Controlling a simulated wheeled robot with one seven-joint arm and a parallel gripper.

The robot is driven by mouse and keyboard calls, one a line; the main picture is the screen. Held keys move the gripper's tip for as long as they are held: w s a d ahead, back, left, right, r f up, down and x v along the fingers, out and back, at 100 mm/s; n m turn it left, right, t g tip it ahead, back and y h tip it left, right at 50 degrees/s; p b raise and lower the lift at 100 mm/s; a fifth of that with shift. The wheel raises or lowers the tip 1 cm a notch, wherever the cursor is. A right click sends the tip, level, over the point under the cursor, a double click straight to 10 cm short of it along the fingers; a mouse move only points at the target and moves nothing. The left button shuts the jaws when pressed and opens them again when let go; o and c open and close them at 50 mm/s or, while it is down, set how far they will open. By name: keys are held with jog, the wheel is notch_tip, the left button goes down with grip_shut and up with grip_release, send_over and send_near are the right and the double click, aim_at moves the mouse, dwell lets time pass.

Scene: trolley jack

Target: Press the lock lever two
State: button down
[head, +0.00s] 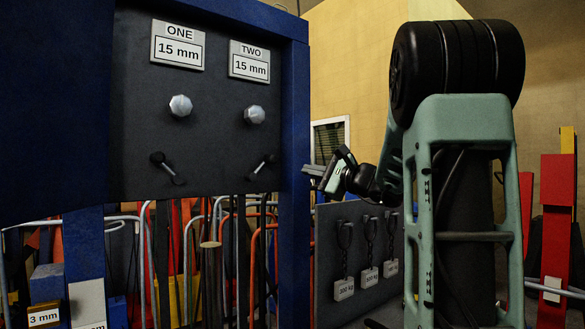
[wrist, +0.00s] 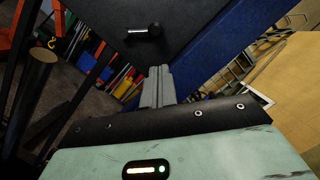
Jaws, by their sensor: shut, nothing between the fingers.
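My gripper (head: 312,171) is shut and empty, to the right of lever two by the blue post in the head view. It also shows in the wrist view (wrist: 160,72), apart from the lever in the picture. Lever one (head: 166,168) sits to the left, slanting down to the right.
A silver knob (head: 254,114) sits above each lever. The blue frame post (head: 294,120) stands at the panel's right edge, close to my gripper. Weights (head: 343,288) hang on a grey board below my arm. Racks of coloured bars fill the space under the panel.

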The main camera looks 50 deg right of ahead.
jog(key=w+p, duration=0.1)
jog(key=w, duration=0.1)
jog(key=w+r+p, duration=0.1)
jog(key=w+p, duration=0.1)
jog(key=w, duration=0.1)
jog(key=w+p, duration=0.1)
jog(key=w, duration=0.2)
jog(key=shift+d+r, duration=0.1)
jog(key=shift+r, duration=0.1)
jog(key=shift+w+p, duration=0.4)
jog(key=shift+w, duration=0.4)
jog(key=shift+a+r+n+b, duration=0.3)
jog(key=shift+n+b, duration=0.5)
jog(key=shift+b, duration=0.75)
jog(key=w+a+r+n+g+b, duration=0.1)
jog(key=a+r+n+g+b, duration=0.1)
jog(key=a+n+b, duration=0.3)
jog(key=w+a+r+n+g+b, duration=0.1)
jog(key=a+n+b, duration=0.4)
jog(key=n+b, duration=0.4)
jog(key=shift+w+r+n+g+h+b, duration=0.3)
jog(key=shift+r+g+h+b, duration=0.1)
jog(key=shift+b, duration=0.7)
jog(key=shift+a, duration=0.15)
